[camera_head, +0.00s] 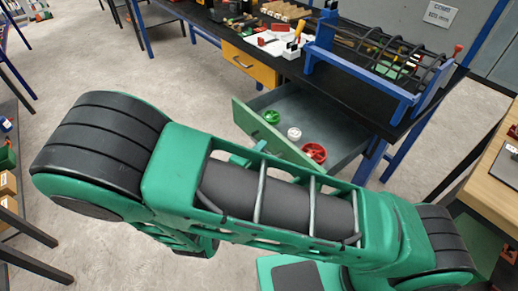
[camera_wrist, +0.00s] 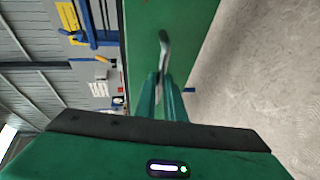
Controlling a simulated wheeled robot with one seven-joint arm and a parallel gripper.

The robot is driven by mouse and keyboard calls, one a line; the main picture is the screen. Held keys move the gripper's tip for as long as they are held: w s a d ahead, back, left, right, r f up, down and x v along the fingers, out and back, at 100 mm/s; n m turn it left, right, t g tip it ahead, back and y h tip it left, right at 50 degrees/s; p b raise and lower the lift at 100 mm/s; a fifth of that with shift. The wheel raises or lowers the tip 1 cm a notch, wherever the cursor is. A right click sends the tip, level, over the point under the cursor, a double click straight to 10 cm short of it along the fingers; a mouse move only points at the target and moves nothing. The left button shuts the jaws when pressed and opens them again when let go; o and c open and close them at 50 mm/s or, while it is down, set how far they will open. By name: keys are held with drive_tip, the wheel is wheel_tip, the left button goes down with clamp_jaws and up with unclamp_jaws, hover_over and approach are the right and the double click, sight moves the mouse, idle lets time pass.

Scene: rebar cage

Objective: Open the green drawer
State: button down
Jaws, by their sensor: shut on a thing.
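The green drawer (camera_head: 270,130) stands pulled out from under the black workbench in the head view, its green front tilted across the picture and its grey inside showing. In the wrist view the drawer's green front (camera_wrist: 140,30) runs up the middle with a metal handle (camera_wrist: 164,45) on it. My gripper (camera_wrist: 163,85) is shut on the handle, its two green fingers close together around the handle's lower end. In the head view my arm hides most of the gripper and the lower part of the drawer front.
A green spool (camera_head: 271,117), a white one (camera_head: 294,133) and a red one (camera_head: 314,152) lie in the drawer. A closed yellow drawer (camera_head: 250,64) is to the left. A blue rebar rig (camera_head: 365,75) stands on the bench.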

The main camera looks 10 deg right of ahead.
drive_tip(key=c, duration=1.8)
unclamp_jaws()
drive_tip(key=shift+c, duration=0.2)
drive_tip(key=v, duration=1)
drive_tip(key=shift+s+a, duration=0.15)
drive_tip(key=shift+a, duration=0.15)
drive_tip(key=shift+s, duration=0.1)
